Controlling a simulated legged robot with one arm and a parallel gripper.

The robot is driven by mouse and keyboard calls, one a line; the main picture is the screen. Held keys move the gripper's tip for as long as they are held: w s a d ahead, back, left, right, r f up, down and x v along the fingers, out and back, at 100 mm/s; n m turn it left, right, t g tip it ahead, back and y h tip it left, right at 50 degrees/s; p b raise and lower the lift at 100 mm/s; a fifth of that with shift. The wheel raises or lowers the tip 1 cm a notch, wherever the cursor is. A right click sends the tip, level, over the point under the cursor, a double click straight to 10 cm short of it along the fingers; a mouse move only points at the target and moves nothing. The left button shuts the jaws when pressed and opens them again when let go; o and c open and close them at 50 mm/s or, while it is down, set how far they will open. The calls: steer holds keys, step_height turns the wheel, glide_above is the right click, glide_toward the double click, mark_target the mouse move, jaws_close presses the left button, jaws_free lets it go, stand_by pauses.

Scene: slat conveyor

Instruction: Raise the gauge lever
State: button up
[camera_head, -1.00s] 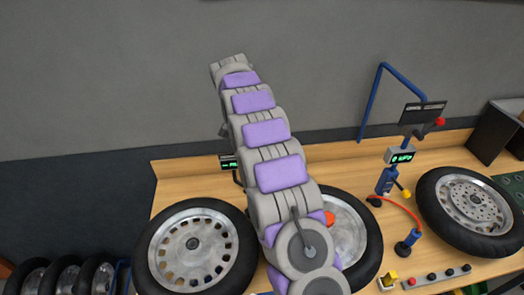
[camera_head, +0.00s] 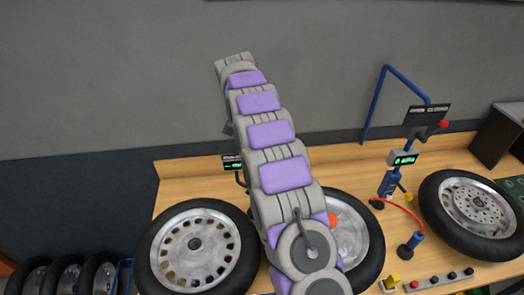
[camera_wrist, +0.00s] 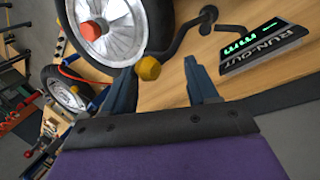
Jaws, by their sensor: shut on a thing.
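The run-out gauge has a green-lit display (camera_wrist: 262,42) at the upper right of the wrist view. A bent black rod runs from it to the left. A yellow ball knob (camera_wrist: 148,68), which I take for the end of the gauge lever, sits by the left fingertip. My gripper (camera_wrist: 163,70) has its blue fingers at the knob and is shut on it, though a gap shows to the right finger. In the head view the gauge display (camera_head: 233,163) stands just left of my arm. The arm hides the lever and my gripper there.
A spoked wheel (camera_head: 199,247) lies left of my arm, and another wheel (camera_head: 350,235) is partly behind it. A blue stand (camera_head: 390,180) with a second display and a far-right wheel (camera_head: 477,203) stand on the wooden bench (camera_head: 190,180).

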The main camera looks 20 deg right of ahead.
steer(key=p+v, duration=1.1)
steer(key=p, duration=0.1)
steer(key=shift+a, duration=0.4)
steer(key=shift+d, duration=0.15)
